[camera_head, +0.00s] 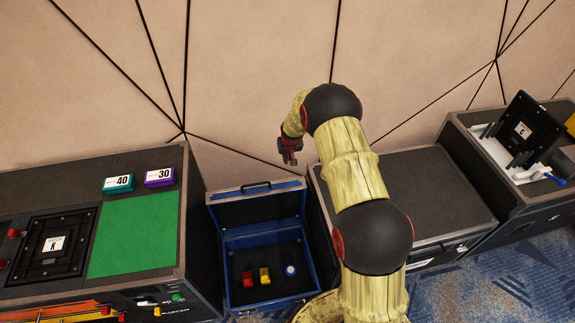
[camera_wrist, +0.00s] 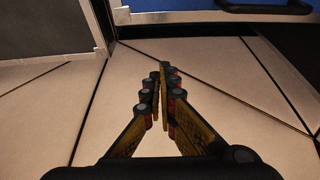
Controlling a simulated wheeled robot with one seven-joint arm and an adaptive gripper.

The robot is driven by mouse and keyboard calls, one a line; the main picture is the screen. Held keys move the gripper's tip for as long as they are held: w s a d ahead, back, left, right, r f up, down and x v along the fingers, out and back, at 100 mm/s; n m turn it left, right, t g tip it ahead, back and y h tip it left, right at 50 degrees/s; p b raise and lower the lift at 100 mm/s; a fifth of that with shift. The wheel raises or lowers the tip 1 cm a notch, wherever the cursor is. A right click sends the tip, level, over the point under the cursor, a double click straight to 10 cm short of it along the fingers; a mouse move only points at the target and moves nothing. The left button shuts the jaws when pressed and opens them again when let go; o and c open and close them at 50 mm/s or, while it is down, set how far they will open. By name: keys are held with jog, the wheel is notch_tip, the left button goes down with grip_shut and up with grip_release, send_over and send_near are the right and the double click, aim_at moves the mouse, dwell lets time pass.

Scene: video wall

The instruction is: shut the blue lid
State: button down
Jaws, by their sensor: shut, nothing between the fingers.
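The blue lid (camera_head: 258,207) stands open at the back of a blue case (camera_head: 228,266) in the head view, with a dark handle (camera_head: 256,186) on its top edge. The lid's blue outer face (camera_wrist: 172,4) also shows at the top of the wrist view, with part of its handle (camera_wrist: 267,7). My gripper (camera_head: 289,158) is above and behind the lid's right part, apart from it. In the wrist view my gripper (camera_wrist: 160,72) has its fingertips together, with nothing held. The case holds a red block (camera_head: 247,279), a yellow block (camera_head: 265,276) and a round blue-and-white thing (camera_head: 290,270).
A dark cabinet top (camera_head: 425,195) is close on the right. On the left, a bench holds a green mat (camera_head: 133,235) and two labelled boxes, teal (camera_head: 119,184) and purple (camera_head: 159,177). A panelled wall (camera_head: 235,75) rises behind. A black panel (camera_head: 525,128) stands at far right.

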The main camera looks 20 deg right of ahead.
notch_tip(320, 180, down, 9)
jog(key=b, duration=0.4)
jog(key=shift+s, duration=0.25)
jog(key=shift+s+a, duration=0.1)
jog(key=shift+s, duration=0.05)
dwell(0.5)
